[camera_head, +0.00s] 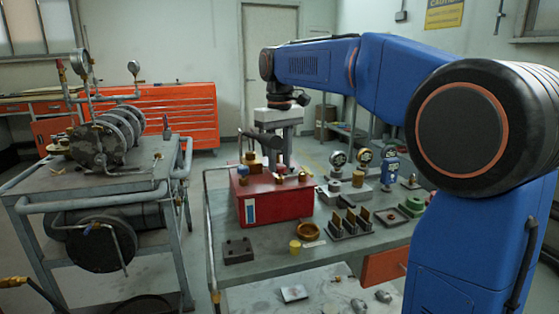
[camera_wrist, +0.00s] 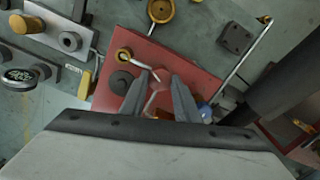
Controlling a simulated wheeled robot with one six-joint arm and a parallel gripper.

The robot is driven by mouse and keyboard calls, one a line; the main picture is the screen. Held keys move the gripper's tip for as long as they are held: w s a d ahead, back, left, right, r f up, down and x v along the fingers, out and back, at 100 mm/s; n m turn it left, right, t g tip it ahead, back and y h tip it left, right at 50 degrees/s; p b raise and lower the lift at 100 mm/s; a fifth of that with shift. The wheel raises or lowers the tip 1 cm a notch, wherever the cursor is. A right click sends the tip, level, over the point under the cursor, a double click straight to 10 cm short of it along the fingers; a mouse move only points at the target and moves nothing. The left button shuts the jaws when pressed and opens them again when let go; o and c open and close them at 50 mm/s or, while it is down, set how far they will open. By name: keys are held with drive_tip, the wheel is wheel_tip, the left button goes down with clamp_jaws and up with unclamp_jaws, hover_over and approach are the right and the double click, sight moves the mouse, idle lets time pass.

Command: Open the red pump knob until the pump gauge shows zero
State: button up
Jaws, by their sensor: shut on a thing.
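The red pump box (camera_head: 285,205) stands on the grey bench, with brass and dark fittings on top. It fills the middle of the wrist view (camera_wrist: 192,72). My gripper (camera_head: 283,162) points down over the box's top. The knob is partly hidden by the fingers. Several round gauges, one of them a dark-faced gauge (camera_head: 338,159), stand right of the box. I cannot tell which is the pump gauge, and their readings are too small to read.
A dark bar (camera_head: 262,138) stands up close to my gripper's left. A machine on a grey cart (camera_head: 95,190) stands at left, with floor between.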

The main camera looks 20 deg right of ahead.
sight(280, 166)
drive_tip(key=n, duration=0.5)
drive_tip(key=shift+n, duration=0.4)
idle(0.3)
drive_tip(key=o, duration=1)
drive_tip(key=shift+o, duration=0.2)
drive_tip(key=shift+r, duration=0.15)
wheel_tip(280, 166, up, 17)
